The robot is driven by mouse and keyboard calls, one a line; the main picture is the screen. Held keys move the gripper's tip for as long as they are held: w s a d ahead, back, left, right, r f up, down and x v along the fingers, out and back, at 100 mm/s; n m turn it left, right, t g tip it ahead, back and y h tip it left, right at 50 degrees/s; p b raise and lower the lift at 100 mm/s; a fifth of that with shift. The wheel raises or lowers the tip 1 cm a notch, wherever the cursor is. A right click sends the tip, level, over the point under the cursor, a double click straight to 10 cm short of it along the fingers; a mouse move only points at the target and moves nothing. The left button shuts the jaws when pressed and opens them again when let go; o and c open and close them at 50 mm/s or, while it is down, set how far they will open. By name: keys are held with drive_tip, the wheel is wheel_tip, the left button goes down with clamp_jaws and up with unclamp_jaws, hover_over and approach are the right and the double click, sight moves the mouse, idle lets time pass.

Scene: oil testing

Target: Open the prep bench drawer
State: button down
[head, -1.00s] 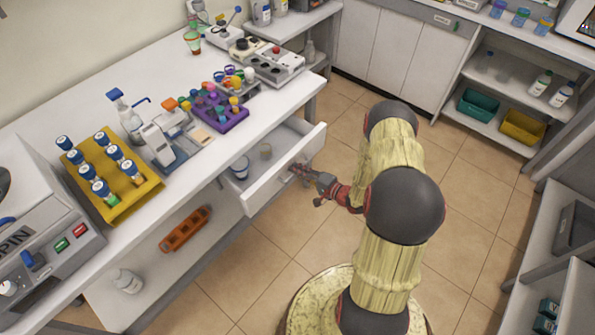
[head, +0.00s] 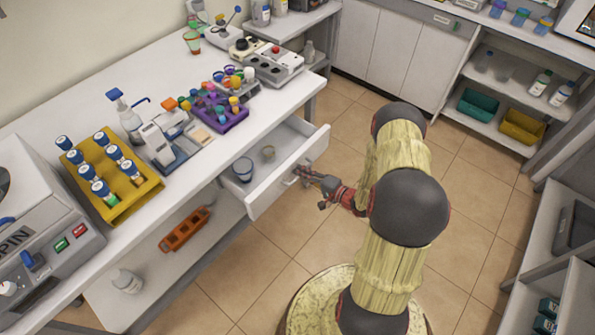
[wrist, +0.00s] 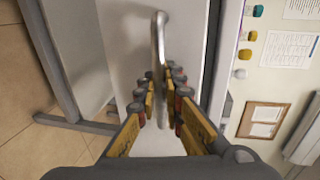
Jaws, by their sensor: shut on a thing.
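The prep bench drawer (head: 262,196) is a white drawer under the white bench top (head: 175,75). It stands pulled out, with a blue-rimmed cup (head: 243,169) and a smaller cup (head: 268,153) inside. My gripper (head: 306,175) is at the drawer front. In the wrist view, its yellow-padded fingers (wrist: 162,105) are shut around the silver bar handle (wrist: 158,45) on the white front panel.
An orange rack (head: 185,230) and a white bottle (head: 126,281) are on the lower shelf. Yellow (head: 110,177) and purple (head: 222,113) tube racks stand on the bench.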

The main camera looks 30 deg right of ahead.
drive_tip(key=f+v, duration=0.2)
drive_tip(key=v, duration=0.8)
drive_tip(key=shift+s+d, duration=0.15)
drive_tip(key=shift+s, duration=0.35)
drive_tip(key=shift+f, duration=0.1)
drive_tip(key=c, duration=2.2)
unclamp_jaws()
drive_tip(key=shift+c, duration=0.2)
drive_tip(key=v, duration=1.2)
